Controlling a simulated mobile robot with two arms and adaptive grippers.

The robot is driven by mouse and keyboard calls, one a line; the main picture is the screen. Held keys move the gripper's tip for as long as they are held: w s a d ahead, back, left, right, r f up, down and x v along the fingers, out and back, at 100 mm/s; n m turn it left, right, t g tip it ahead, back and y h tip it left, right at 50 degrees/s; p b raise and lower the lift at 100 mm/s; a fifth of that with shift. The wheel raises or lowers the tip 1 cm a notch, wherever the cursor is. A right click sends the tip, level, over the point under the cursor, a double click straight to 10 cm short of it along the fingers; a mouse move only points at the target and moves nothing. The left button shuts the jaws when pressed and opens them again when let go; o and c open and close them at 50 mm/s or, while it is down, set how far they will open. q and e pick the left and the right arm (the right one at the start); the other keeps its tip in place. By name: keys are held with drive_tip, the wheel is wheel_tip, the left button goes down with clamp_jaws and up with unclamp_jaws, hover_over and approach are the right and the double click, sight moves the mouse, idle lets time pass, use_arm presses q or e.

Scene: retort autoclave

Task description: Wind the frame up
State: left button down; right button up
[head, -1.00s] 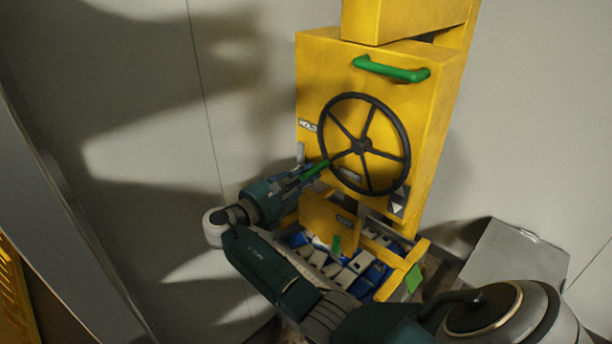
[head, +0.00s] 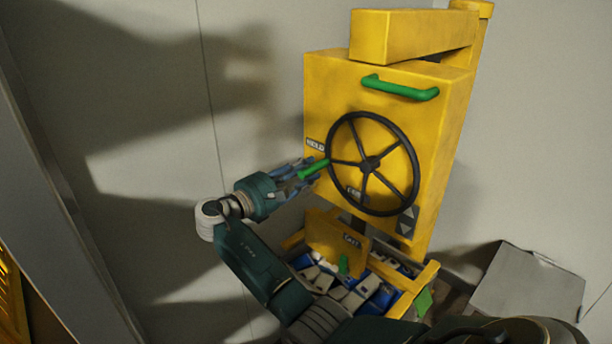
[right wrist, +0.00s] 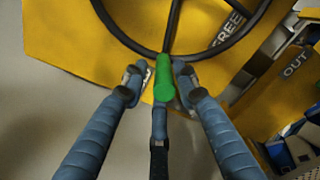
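A black five-spoked handwheel (head: 408,145) is mounted on the front of a yellow housing (head: 330,85). A green crank knob (head: 314,169) sticks out from its rim at the left. My right gripper (head: 308,171) reaches in from the left, its blue fingers at the knob. In the right wrist view the fingers stand on both sides of the green knob (right wrist: 164,84), close around it, and it appears held between them. A plate with up and down arrows (head: 407,222) is at the housing's lower right. My left gripper is not in view.
Below the wheel is a yellow frame (head: 335,236) with a small green knob, above several blue and white packs (head: 355,292). A green bar handle (head: 400,88) is on the housing's upper front. A grey box (head: 525,285) stands right; pale walls are behind.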

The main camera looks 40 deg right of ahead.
drive_tip(key=shift+f, duration=0.15)
drive_tip(key=shift+a, duration=0.15)
drive_tip(key=shift+a, duration=0.3)
drive_tip(key=s+a, duration=0.1)
drive_tip(key=a, duration=1)
